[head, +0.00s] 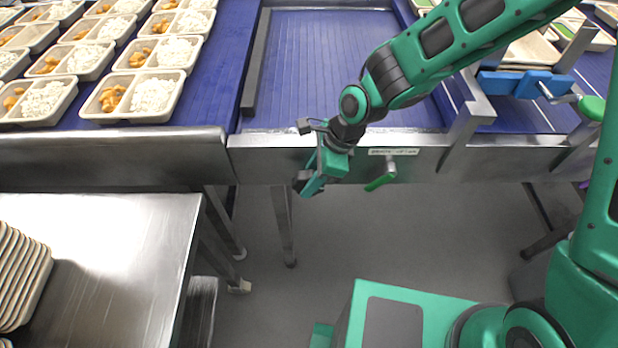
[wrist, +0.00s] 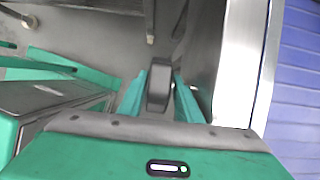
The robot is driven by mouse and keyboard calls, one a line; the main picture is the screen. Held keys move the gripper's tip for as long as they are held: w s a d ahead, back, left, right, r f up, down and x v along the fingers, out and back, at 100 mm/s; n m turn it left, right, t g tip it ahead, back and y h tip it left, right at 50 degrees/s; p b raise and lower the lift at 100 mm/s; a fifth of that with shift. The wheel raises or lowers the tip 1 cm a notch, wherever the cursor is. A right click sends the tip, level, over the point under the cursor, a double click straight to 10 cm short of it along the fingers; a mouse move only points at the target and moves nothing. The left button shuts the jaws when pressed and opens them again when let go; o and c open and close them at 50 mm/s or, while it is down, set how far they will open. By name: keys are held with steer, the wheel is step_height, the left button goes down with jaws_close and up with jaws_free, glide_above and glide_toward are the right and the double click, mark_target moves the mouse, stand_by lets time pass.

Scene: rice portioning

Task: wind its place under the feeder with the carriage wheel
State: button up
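My gripper (head: 308,186) is in front of the metal front rail (head: 270,155) of the blue belt, left of a label plate (head: 393,152) and a green lever (head: 382,179). In the wrist view my two teal fingers (wrist: 160,85) stand apart, with a dark grey block (wrist: 158,90) between them. I cannot tell whether they press on it or whether it is a grip of the carriage wheel. No wheel rim shows clearly; my gripper may hide it. A blue bracket (head: 525,84) with a green knob (head: 592,107) sits at the right; I cannot tell whether it belongs to the carriage.
Several filled trays (head: 133,96) with rice and orange pieces stand on the left belt. A steel table (head: 120,250) with stacked empty trays (head: 22,272) is at lower left. The belt's legs (head: 283,222) stand below the rail. Open floor (head: 420,235) lies below and right of my gripper.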

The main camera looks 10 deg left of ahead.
steer(key=shift+f, duration=0.1)
steer(key=shift+c, duration=0.7)
steer(key=c, duration=0.6)
steer(key=shift+c, duration=0.2)
steer(key=shift+a, duration=0.15)
steer(key=shift+a+t+h, duration=0.15)
steer(key=shift+t+h, duration=0.15)
steer(key=shift+h, duration=0.8)
steer(key=shift+a+t+h, duration=0.1)
steer(key=shift+t+h, duration=0.5)
steer(key=shift+h, duration=2)
steer(key=o, duration=0.8)
